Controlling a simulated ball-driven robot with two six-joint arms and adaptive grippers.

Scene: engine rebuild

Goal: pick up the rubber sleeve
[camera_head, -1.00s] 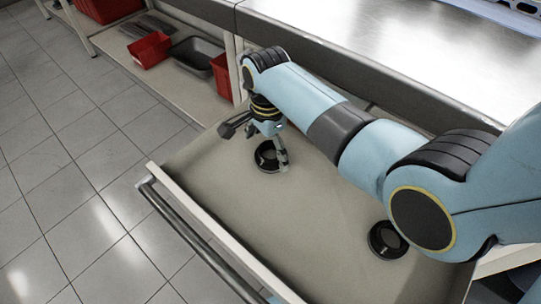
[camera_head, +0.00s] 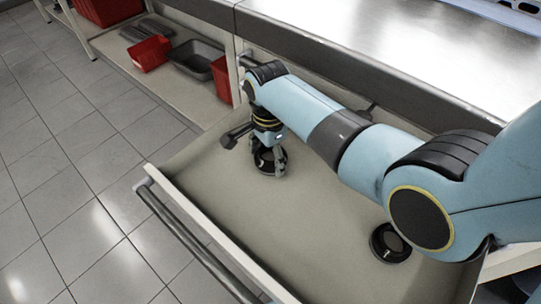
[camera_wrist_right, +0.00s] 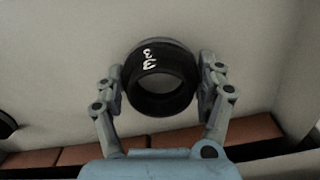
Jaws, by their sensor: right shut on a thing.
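A black rubber sleeve, a short ring with white marking, lies in the open drawer (camera_head: 225,215). In the right wrist view the sleeve (camera_wrist_right: 160,78) sits between the two fingers of my right gripper (camera_wrist_right: 161,92). In the head view my right gripper (camera_head: 270,168) is down around the sleeve and partly hides it. The gripper is shut on the sleeve, which appears to be still at the drawer floor. A second black ring (camera_head: 390,243) lies in the drawer below my arm's elbow. My left gripper is not in view.
The drawer's front wall and handle (camera_head: 195,243) run along the lower left. A steel worktop (camera_head: 400,60) overhangs the back of the drawer. Red bins (camera_head: 149,53) and a grey tray (camera_head: 197,58) stand on a low shelf at the upper left. Tiled floor is clear at left.

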